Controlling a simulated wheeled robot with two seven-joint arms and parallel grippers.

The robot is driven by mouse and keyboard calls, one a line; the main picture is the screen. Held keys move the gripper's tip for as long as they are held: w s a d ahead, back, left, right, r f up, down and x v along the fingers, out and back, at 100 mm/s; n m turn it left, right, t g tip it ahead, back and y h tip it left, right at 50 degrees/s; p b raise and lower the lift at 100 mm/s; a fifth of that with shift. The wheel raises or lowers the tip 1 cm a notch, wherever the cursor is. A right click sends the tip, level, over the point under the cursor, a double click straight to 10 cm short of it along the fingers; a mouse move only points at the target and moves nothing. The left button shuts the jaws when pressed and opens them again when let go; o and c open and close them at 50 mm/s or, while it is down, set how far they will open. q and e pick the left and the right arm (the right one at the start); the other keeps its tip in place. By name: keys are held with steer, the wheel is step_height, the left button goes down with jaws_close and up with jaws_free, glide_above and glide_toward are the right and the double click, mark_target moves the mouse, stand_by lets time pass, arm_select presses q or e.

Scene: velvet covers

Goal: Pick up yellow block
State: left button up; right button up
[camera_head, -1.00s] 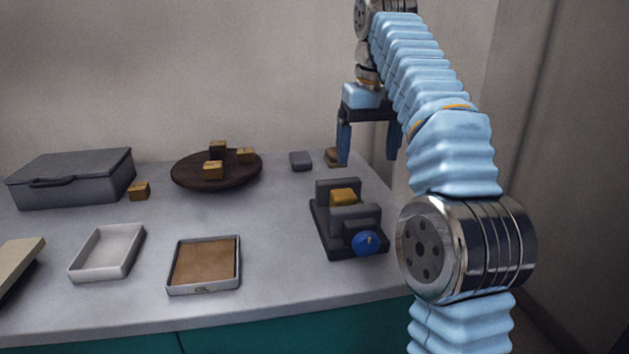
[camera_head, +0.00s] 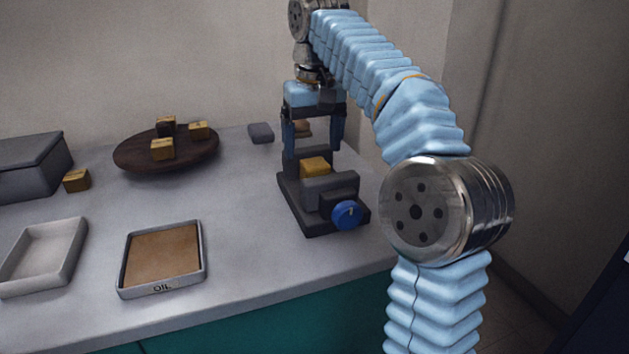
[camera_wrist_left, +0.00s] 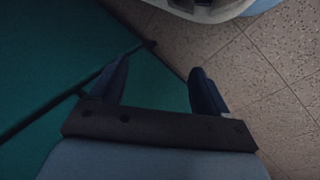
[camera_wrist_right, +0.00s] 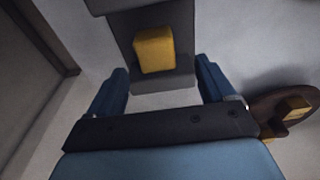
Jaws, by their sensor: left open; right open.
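A yellow block (camera_head: 315,167) sits between the jaws of a dark grey vise (camera_head: 329,190) with a blue knob, at the right of the counter. It also shows in the right wrist view (camera_wrist_right: 154,50), ahead of the fingertips. My right gripper (camera_head: 312,150) is open and points down at the vise's far end, with nothing between its fingers. In the right wrist view its two blue fingers (camera_wrist_right: 165,85) stand apart, short of the block. My left gripper (camera_wrist_left: 160,72) is open and empty, over the floor and the teal cabinet front.
A dark round board (camera_head: 190,155) bears several small yellowish blocks. Another such block (camera_head: 77,180) lies by a grey case (camera_head: 32,166). A white tray (camera_head: 72,265) and a brown-filled tray marked OIL (camera_head: 122,285) are at the front. A small grey block (camera_head: 261,133) lies near the wall.

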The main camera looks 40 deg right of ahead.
mark_target(315, 163)
steer(key=f, duration=0.1)
steer(key=f+b, duration=0.1)
steer(key=f, duration=0.1)
steer(key=f+b, duration=0.1)
steer(key=shift+d+f, duration=0.25)
steer(key=shift+f, duration=0.45)
steer(key=shift+c, duration=0.2)
steer(key=c, duration=1)
steer(key=shift+r, duration=0.15)
steer(key=shift+c, duration=0.2)
